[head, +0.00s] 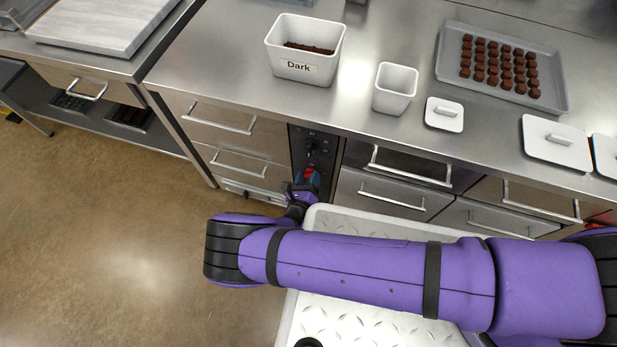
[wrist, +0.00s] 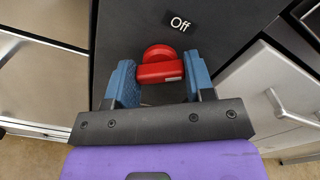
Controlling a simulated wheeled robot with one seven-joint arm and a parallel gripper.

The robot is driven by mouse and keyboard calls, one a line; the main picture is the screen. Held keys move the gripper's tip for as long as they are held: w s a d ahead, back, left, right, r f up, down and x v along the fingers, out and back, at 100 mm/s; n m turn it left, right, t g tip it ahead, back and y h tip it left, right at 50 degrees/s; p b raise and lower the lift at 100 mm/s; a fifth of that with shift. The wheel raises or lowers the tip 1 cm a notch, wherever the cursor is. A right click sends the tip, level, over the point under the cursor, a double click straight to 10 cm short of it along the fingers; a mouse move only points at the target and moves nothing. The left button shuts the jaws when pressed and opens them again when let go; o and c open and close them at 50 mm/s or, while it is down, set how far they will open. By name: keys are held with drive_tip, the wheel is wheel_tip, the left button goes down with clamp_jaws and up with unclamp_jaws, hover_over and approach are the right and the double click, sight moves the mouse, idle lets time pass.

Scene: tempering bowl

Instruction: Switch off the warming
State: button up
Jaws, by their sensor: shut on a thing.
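A red knob (wrist: 160,66) sits on a dark panel (wrist: 228,52), with a white "Off" label (wrist: 179,20) just above it and a little to the right. The knob's raised bar lies across the picture, almost level with a slight tilt. I cannot tell which setting it points at. My gripper (wrist: 160,80) has its blue fingers on both sides of the bar and is shut on it. In the head view my gripper (head: 305,182) is low at the front of the counter's dark control panel (head: 316,144); the knob is mostly hidden there.
Drawers with bar handles (head: 222,119) flank the panel. On the steel counter stand a white bin marked "Dark" (head: 296,67), a smaller white bin (head: 394,88), lids (head: 444,114) and a tray of chocolates (head: 552,92).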

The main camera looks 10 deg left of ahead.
drive_tip(key=n, duration=0.5)
drive_tip(key=shift+a+n, duration=0.1)
drive_tip(key=shift+n, duration=0.2)
drive_tip(key=n, duration=0.5)
drive_tip(key=shift+f+n, duration=0.1)
drive_tip(key=shift+n, duration=0.2)
drive_tip(key=o, duration=0.9)
drive_tip(key=s, duration=1)
drive_tip(key=shift+s+a, duration=0.4)
